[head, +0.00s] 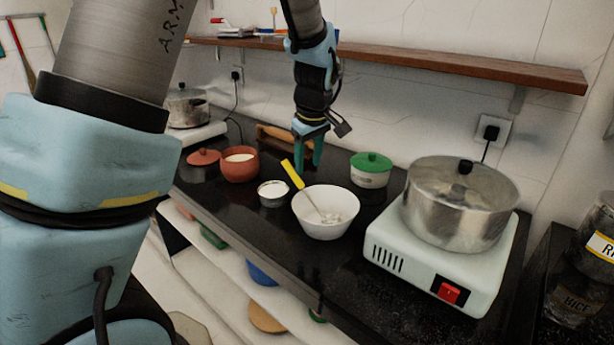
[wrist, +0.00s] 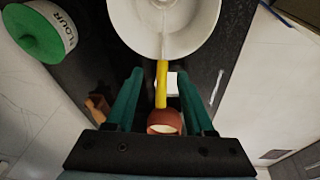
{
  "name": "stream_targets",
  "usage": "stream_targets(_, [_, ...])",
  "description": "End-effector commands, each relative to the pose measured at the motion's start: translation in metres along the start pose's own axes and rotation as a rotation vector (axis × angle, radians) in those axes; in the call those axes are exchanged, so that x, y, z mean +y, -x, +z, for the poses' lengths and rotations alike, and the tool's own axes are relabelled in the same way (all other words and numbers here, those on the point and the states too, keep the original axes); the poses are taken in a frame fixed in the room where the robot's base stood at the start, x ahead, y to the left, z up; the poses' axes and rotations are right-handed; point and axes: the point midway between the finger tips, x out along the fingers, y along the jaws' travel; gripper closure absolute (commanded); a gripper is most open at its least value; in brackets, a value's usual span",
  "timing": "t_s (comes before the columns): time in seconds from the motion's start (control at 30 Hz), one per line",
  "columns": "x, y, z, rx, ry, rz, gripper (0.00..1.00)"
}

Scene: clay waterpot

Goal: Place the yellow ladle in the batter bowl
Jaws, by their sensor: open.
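The ladle has a yellow handle (head: 293,174) and stands tilted in the white batter bowl (head: 325,229), its handle leaning out over the rim to the upper left. The ladle's head is down in the pale contents. My gripper (head: 309,166) is open, with green fingers pointing down behind the bowl, beside the handle. In the wrist view my gripper (wrist: 160,73) is open, and the yellow handle (wrist: 161,85) shows between the two fingers without clear contact. The bowl (wrist: 128,22) fills the top of that view.
A green-lidded flour container (head: 371,175) stands behind right. A lidded steel pot (head: 460,205) sits on a white stove (head: 405,254) at right. A wooden shelf (head: 450,66) runs above.

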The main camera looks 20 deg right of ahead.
Motion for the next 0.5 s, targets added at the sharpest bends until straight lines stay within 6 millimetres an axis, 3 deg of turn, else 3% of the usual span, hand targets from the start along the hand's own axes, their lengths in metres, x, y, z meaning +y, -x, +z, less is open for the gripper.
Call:
stream_targets(0.2, [0.001, 0.043, 0.000, 0.001, -0.001, 0.003, 0.46])
stream_targets(0.5, [0.000, 0.066, 0.000, 0.000, -0.001, 0.000, 0.46])
